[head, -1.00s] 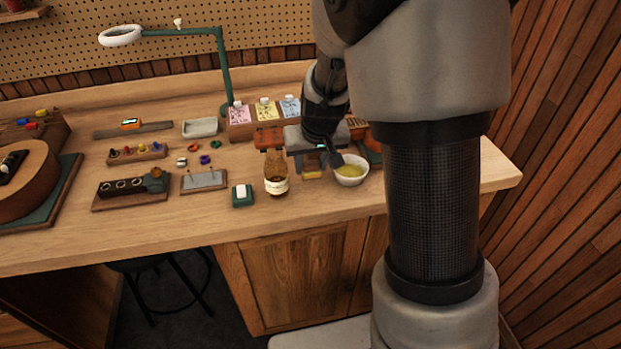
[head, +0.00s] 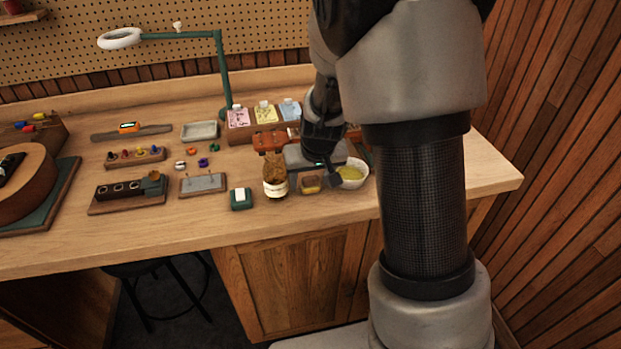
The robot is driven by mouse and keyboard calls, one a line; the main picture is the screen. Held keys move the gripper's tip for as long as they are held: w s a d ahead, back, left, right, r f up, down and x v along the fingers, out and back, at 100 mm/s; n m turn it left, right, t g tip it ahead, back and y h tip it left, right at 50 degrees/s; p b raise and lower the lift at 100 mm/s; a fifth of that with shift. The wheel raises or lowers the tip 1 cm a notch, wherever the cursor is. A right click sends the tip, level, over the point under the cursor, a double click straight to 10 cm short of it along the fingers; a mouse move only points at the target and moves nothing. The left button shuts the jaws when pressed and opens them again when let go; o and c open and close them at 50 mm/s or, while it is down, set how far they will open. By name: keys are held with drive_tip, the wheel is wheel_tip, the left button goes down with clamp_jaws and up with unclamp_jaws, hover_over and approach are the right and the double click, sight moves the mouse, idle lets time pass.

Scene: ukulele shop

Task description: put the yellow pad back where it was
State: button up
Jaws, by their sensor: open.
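My gripper (head: 322,178) is open, pointing down just behind and above the block. One dark finger shows near the bowl's left rim; the other is not clear. I cannot tell whether a finger touches the block or the bowl.
The brown bottle (head: 275,176) stands close on the left, with a small green box (head: 241,198) beyond it. The front bench strip is clear.

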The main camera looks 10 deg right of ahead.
drive_tip(key=shift+r, duration=0.25)
drive_tip(key=s+r+y+p, duration=0.1)
drive_tip(key=s+r+p, duration=0.1)
drive_tip(key=s+r, duration=0.65)
drive_tip(key=s+r+p, duration=0.1)
drive_tip(key=s+r, duration=0.5)
drive_tip(key=r, duration=0.6)
drive_tip(key=s+r+t+h, duration=0.1)
drive_tip(key=s+r, duration=0.2)
drive_tip(key=s, duration=0.7)
drive_tip(key=shift+s, duration=0.35)
drive_tip(key=shift+r, duration=0.1)
wheel_tip(320, 180, up, 7)
drive_tip(key=p, duration=0.6)
drive_tip(key=shift+f+p, duration=0.2)
drive_tip(key=shift+p, duration=0.15)
